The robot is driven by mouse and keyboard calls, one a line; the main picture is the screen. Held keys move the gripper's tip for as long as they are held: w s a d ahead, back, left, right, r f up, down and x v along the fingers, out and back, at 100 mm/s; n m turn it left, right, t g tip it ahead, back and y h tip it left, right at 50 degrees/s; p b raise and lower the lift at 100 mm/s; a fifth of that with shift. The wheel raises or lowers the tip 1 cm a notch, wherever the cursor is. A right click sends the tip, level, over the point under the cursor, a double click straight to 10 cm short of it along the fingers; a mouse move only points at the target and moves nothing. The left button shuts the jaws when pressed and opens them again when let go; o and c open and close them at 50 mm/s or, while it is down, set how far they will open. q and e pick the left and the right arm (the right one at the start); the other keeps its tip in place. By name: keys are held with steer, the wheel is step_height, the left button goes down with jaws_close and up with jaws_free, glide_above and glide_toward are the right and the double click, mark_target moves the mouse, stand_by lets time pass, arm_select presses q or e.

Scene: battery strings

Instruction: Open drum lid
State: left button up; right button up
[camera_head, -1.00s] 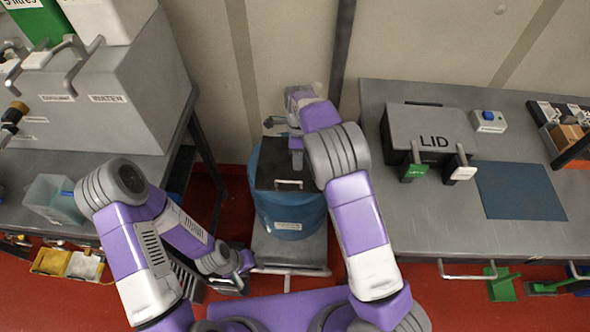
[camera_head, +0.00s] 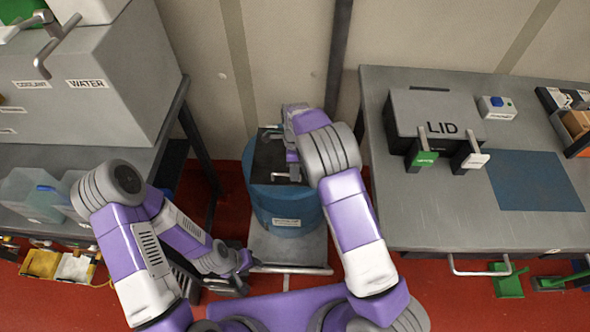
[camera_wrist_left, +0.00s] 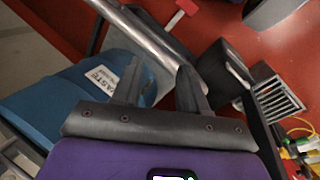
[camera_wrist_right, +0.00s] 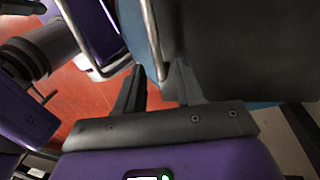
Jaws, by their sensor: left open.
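The blue drum (camera_head: 287,213) stands on a cart between the benches. Its dark lid (camera_head: 268,150) lies on top, with a pale bar handle (camera_head: 287,177) near the front edge. My right gripper (camera_head: 292,168) is over the lid beside that handle. In the right wrist view the right gripper (camera_wrist_right: 160,82) is open, and the metal bar (camera_wrist_right: 151,35) runs between its fingertips with gaps visible on both sides. My left gripper (camera_head: 240,284) is low, left of the cart. In the left wrist view the left gripper (camera_wrist_left: 158,78) is open and empty, near the drum's WASTE label (camera_wrist_left: 101,78).
A metal cart bar (camera_head: 292,270) crosses in front of the drum. The right bench (camera_head: 425,215) holds a grey box marked LID (camera_head: 435,118) and a blue mat (camera_head: 537,182). The left bench carries a large grey tank (camera_head: 95,110). The wall is close behind the drum.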

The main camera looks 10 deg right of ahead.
steer(key=shift+c, duration=0.2)
jaws_close()
stand_by(1.3)
